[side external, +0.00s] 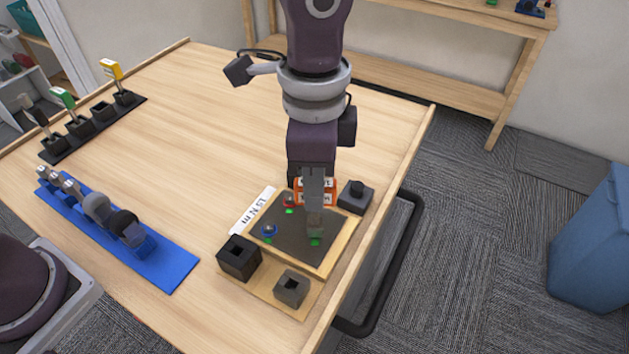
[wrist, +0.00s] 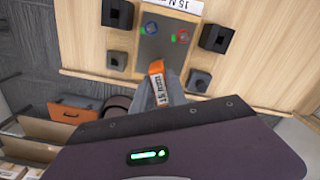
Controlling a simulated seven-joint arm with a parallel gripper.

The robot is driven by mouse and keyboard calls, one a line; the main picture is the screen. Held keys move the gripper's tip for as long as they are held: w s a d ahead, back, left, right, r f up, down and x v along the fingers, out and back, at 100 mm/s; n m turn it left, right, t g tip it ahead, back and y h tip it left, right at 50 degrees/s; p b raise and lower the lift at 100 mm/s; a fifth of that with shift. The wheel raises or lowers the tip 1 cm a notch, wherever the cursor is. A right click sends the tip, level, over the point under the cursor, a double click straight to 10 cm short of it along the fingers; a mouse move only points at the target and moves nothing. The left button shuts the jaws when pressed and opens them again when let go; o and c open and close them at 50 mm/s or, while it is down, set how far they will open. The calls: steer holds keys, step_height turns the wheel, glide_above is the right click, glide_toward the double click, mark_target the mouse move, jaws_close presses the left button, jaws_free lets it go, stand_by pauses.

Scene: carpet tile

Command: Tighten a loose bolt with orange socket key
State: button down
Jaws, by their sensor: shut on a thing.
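My gripper (side external: 314,197) is shut on the orange socket key (side external: 301,188), above the dark plate (side external: 282,247) on the wooden fixture. The key's orange handle (wrist: 156,78) also shows in the wrist view, in front of my gripper. On the plate, a blue-ringed bolt (side external: 269,230) is at the left and a red-ringed bolt (side external: 289,200) at the back; both show in the wrist view, blue (wrist: 151,28) and red (wrist: 183,36). Green marks lie near them. Another green mark (side external: 315,242) lies below my gripper. My gripper hides the key's lower end, so I cannot tell whether it touches a bolt.
Black blocks (side external: 239,258) surround the plate, with a "15 N m" label (side external: 253,210) at its left. A black rack (side external: 93,128) with yellow, green and dark-handled keys has an empty slot. A blue tool mat (side external: 160,262) lies front left. The middle of the table is clear.

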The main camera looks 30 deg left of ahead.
steer(key=shift+n, duration=0.5)
steer(key=shift+r, duration=2.3)
